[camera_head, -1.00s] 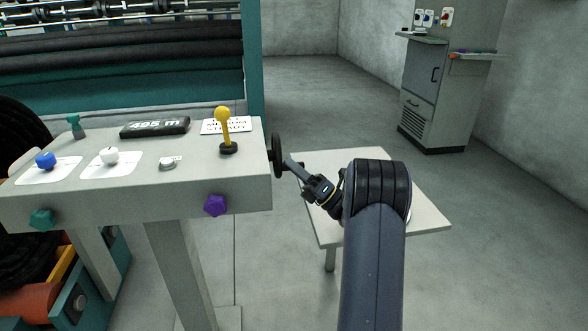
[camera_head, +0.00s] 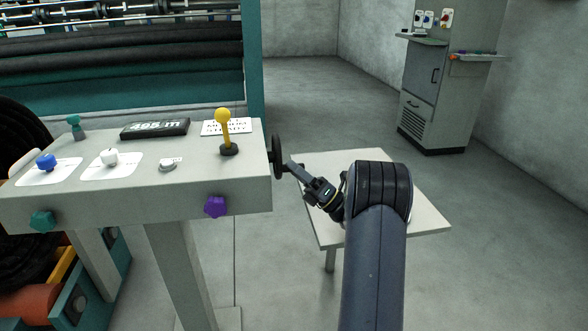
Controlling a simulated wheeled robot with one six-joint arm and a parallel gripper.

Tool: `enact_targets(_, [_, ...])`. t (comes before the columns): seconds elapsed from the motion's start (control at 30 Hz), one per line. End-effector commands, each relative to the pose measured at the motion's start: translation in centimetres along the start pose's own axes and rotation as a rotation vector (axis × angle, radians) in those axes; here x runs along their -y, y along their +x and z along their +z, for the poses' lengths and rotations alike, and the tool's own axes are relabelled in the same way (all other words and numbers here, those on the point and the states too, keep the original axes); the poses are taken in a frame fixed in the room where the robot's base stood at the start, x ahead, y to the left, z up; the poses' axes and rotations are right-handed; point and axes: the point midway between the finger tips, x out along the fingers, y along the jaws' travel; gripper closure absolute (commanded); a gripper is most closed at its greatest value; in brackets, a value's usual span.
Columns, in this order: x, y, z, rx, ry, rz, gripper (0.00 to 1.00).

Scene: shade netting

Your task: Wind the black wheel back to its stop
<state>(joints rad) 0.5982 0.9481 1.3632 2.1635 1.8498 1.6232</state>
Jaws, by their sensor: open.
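The black wheel (camera_head: 277,156) stands upright, seen nearly edge-on, on the right end of the grey control desk (camera_head: 130,205). My gripper (camera_head: 290,166) is at the right side of the wheel, its tip close to the wheel's face. I cannot tell whether it touches the wheel or a handle on it. The jaws are open, though they look small and partly hidden here. My arm comes in from the lower right.
The desk carries a yellow-knobbed lever (camera_head: 225,130), a black display (camera_head: 155,128), a blue knob (camera_head: 46,162), a white knob (camera_head: 109,157) and a purple knob (camera_head: 215,206). A small pale table (camera_head: 425,215) stands behind my arm. A grey cabinet (camera_head: 440,95) stands far right.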

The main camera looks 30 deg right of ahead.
Motion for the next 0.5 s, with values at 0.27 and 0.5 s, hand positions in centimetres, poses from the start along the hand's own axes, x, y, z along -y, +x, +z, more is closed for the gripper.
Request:
enact_targets(0.27, [-1.3, -5.0, 1.5, 0.004, -0.002, -0.004, 0.59])
enact_targets(0.5, [-3.2, -10.1, 3.4, 0.003, -0.005, -0.002, 0.59])
